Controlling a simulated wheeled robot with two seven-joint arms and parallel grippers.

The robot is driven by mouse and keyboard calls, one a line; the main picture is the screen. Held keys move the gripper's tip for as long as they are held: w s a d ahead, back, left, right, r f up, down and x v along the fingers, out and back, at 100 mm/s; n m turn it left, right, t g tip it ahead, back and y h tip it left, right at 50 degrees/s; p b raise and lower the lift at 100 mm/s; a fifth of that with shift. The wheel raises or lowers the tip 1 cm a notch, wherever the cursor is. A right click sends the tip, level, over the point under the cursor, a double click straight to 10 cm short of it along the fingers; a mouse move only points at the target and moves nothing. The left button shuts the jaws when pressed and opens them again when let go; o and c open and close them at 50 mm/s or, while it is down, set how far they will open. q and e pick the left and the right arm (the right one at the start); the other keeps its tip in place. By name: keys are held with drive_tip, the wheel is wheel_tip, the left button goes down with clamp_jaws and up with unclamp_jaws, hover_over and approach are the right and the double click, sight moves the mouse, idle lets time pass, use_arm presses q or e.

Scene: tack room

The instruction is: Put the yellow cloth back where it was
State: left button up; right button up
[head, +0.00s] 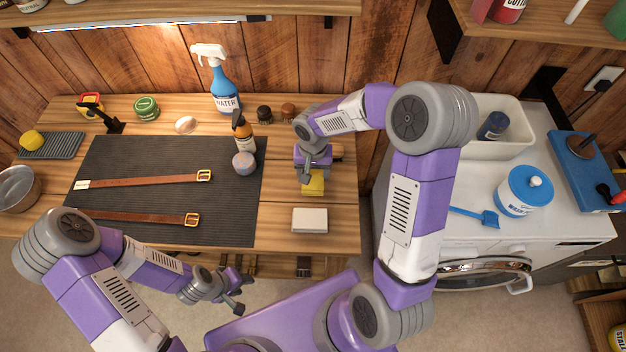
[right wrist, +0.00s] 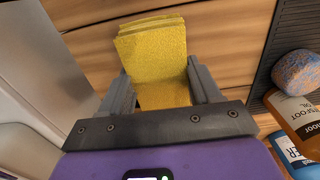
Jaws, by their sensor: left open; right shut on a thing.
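The yellow cloth (head: 313,184) is folded in layers and shows under my right gripper (head: 308,176) at the right part of the wooden workbench (head: 343,215). In the right wrist view the cloth (right wrist: 155,60) sits between the two fingers of my right gripper (right wrist: 165,95), which is shut on it. I cannot tell if the cloth touches the bench. My left gripper (head: 238,293) is open and empty, low in front of the bench's front edge.
A white block (head: 310,220) lies in front of the cloth. A dark mat (head: 150,215) with two belts lies to the left. An amber bottle (head: 243,132), a round sponge (head: 244,163) and a blue spray bottle (head: 226,90) stand nearby. A washing machine (head: 440,250) stands to the right.

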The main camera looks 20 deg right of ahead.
sight(313, 173)
drive_tip(key=shift+f+b, duration=0.3)
drive_tip(key=shift+f, duration=1.6)
drive_tip(key=shift+f, duration=0.15)
drive_tip(key=o, duration=1.1)
drive_tip(key=shift+r, duration=0.45)
wheel_tip(313, 173, up, 12)
drive_tip(key=shift+f+p, duration=0.25)
drive_tip(key=shift+p, duration=0.8)
